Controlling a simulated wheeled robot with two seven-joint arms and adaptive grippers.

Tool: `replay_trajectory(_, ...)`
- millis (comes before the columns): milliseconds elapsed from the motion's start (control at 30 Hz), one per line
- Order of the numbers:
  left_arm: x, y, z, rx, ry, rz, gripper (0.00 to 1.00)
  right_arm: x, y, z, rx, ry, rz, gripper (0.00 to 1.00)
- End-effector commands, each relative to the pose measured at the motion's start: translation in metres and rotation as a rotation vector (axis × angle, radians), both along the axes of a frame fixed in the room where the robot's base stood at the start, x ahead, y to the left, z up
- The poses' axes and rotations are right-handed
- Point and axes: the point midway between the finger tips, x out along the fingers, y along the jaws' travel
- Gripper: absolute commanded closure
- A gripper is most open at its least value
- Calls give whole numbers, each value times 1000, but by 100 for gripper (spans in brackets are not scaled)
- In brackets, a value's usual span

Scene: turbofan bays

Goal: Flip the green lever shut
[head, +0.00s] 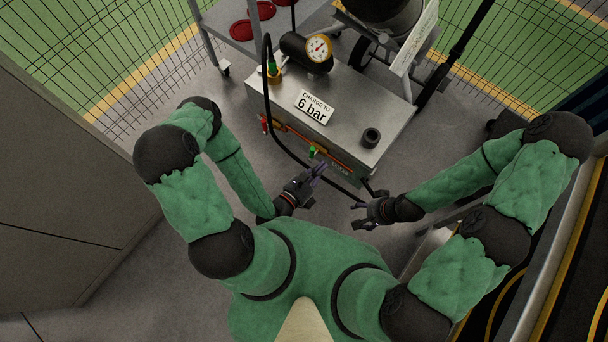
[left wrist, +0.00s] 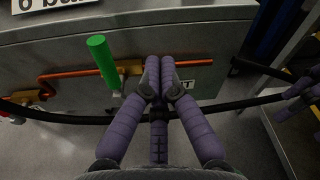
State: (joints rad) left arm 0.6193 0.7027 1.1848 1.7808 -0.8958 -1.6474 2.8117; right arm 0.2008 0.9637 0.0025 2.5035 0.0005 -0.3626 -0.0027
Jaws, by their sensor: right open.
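The green lever (head: 312,152) is on a brass valve in the orange pipe along the front face of the metal cabinet. In the left wrist view the green lever (left wrist: 103,60) stands out across the pipe, tilted up and left. My left gripper (head: 320,168) is in front of the cabinet, just right of the lever and apart from it. In the left wrist view the fingertips of my left gripper (left wrist: 160,65) are together, with nothing seen between them. My right gripper (head: 358,213) is open and empty, lower right of the left one.
The grey cabinet (head: 365,112) carries a pressure gauge (head: 319,48), a "6 bar" sign (head: 314,106) and a black ring (head: 370,138). A red lever (head: 264,124) sits at its left. A black hose (head: 268,110) hangs past the front. Open floor (head: 150,255) lies left.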

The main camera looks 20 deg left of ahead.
Motion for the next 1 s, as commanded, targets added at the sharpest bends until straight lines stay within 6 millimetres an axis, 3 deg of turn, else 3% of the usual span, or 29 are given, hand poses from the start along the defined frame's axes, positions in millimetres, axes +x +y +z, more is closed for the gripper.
replay_trajectory(1000, -67, 34, 0, -1, 2, 3, 100, 0, 0, -9, 0, 1, -2, 33)
